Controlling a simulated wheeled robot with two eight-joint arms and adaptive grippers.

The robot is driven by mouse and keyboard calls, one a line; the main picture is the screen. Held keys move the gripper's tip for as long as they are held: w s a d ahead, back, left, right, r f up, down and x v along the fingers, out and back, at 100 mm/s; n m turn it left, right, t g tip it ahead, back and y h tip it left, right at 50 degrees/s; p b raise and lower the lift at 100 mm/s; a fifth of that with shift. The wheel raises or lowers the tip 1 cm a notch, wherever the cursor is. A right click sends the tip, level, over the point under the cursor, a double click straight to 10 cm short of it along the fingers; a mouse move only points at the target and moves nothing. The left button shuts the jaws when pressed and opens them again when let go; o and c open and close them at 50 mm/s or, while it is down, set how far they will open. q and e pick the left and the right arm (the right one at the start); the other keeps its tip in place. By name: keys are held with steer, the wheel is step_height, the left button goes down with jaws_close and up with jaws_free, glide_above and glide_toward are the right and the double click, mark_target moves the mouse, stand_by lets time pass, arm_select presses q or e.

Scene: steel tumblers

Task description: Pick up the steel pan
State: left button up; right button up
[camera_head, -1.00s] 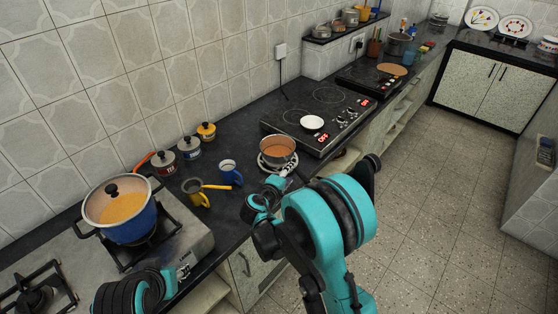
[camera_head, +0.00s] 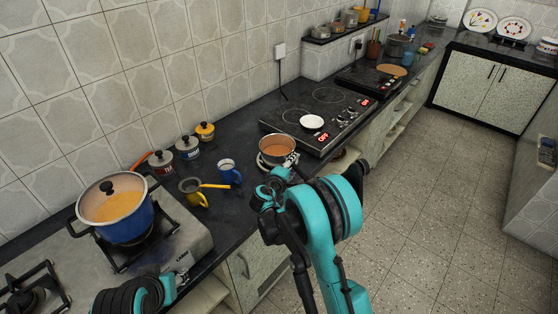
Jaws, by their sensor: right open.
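The steel pan (camera_head: 277,147), silver with something brown inside, stands upright on a ring-shaped stand on the dark counter, at the near left corner of the black cooktop. My right gripper (camera_head: 289,169) is open just at the near side of the pan, where the pan's handle seems to be. The gripper and wrist hide most of that handle, and I cannot tell whether the fingers touch it. My left arm shows at the lower left edge; its gripper (camera_head: 169,287) is barely visible beside the stove.
A blue pot (camera_head: 131,228) with a glass lid stands on the gas stove (camera_head: 187,228). A yellow cup (camera_head: 198,201), a blue mug (camera_head: 229,178) and three lidded jars (camera_head: 188,148) stand left of the pan.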

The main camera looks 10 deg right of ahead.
steer(key=shift+s+r, duration=0.1)
jaws_close()
steer(key=shift+r, duration=0.15)
